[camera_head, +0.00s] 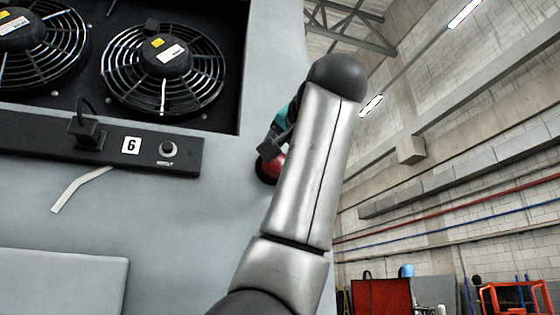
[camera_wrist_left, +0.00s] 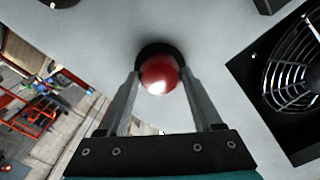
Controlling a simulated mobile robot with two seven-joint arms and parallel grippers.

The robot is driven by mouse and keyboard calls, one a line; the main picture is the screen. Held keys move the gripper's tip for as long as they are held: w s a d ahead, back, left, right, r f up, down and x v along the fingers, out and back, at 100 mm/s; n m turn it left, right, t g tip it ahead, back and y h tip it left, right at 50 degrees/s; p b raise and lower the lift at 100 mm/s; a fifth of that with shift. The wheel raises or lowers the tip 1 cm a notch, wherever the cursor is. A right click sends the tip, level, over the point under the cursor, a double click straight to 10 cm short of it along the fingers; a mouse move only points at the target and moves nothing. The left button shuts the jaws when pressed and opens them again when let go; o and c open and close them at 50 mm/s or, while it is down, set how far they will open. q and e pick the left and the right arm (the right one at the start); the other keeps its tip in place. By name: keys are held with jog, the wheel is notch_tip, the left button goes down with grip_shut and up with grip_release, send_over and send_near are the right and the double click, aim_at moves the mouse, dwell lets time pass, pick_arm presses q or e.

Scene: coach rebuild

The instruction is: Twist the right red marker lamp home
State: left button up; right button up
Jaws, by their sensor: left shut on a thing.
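The red marker lamp (camera_wrist_left: 159,76) is a round red dome in a dark ring on the grey coach panel. My left gripper (camera_wrist_left: 160,84) has one finger on each side of it and is shut on it, seen from close up in the left wrist view. In the head view the lamp (camera_head: 270,168) shows partly, at the panel's right side. My left gripper (camera_head: 272,148) is at the lamp there, and my silver arm hides much of both. My right gripper is in neither view.
Two black fans (camera_head: 165,70) sit in a recess left of the lamp. Below them runs a dark strip (camera_head: 50,133) with a "6" label and a round knob. A pale lever (camera_head: 78,188) hangs under it. Open hall space lies to the right, with red equipment (camera_head: 381,297) far off.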

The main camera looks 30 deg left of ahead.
pick_arm(q)
jog(key=shift+m, duration=1.1)
jog(key=o, duration=1.4)
jog(key=b+v, duration=0.3)
jog(key=v, duration=1.2)
jog(key=shift+s+b, duration=0.1)
jog(key=shift+b, duration=0.25)
